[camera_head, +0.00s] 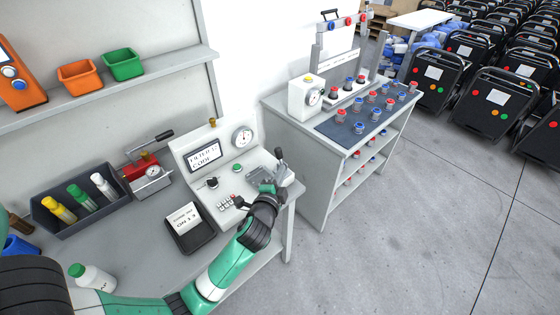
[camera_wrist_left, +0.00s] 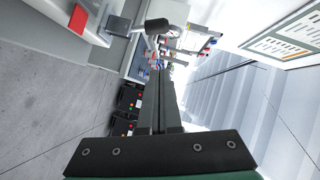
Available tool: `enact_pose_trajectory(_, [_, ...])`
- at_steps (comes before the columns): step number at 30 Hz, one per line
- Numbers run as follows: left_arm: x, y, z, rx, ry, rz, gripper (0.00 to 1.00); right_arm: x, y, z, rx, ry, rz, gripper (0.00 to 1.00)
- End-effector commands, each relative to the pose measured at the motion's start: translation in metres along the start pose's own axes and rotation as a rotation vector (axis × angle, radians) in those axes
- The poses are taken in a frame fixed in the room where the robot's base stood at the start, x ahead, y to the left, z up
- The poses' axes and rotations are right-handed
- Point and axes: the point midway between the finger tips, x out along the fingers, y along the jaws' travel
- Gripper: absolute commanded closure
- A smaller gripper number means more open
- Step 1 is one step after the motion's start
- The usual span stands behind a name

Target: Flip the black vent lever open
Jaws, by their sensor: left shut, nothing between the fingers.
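My left gripper (camera_head: 279,156) is shut and empty at the right end of the grey test console (camera_head: 181,152), over the table's right edge. In the left wrist view its dark fingers (camera_wrist_left: 159,90) are together and point away from the camera. A lever with a dark rounded grip (camera_wrist_left: 164,24) shows beyond the fingertips, apart from them, with a grey block (camera_wrist_left: 118,25) beside it. In the head view my gripper and wrist cover that corner of the console, so the lever's position cannot be told there. My right gripper is not in view.
A red hand pump (camera_head: 141,166) with a black handle and a bin of bottles (camera_head: 58,224) stand left of the console. A black stand with a card (camera_head: 189,229) is in front. A cart (camera_head: 300,165) with several red and blue knobs is at right, beyond a narrow gap.

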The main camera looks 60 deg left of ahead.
Motion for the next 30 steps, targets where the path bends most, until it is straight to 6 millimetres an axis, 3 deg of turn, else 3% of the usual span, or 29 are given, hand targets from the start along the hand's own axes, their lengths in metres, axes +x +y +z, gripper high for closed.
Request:
enact_pose_trajectory(7, [0.056,0.002,0.002,0.0,-0.002,-0.002,1.0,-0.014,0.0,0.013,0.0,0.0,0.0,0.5])
enact_pose_trajectory(12, [0.075,0.001,0.021,-0.001,-0.004,0.0,1.0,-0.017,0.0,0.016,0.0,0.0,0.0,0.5])
enact_pose_trajectory(30, [0.084,-0.001,0.028,-0.004,0.001,0.003,1.0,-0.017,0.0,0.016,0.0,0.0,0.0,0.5])
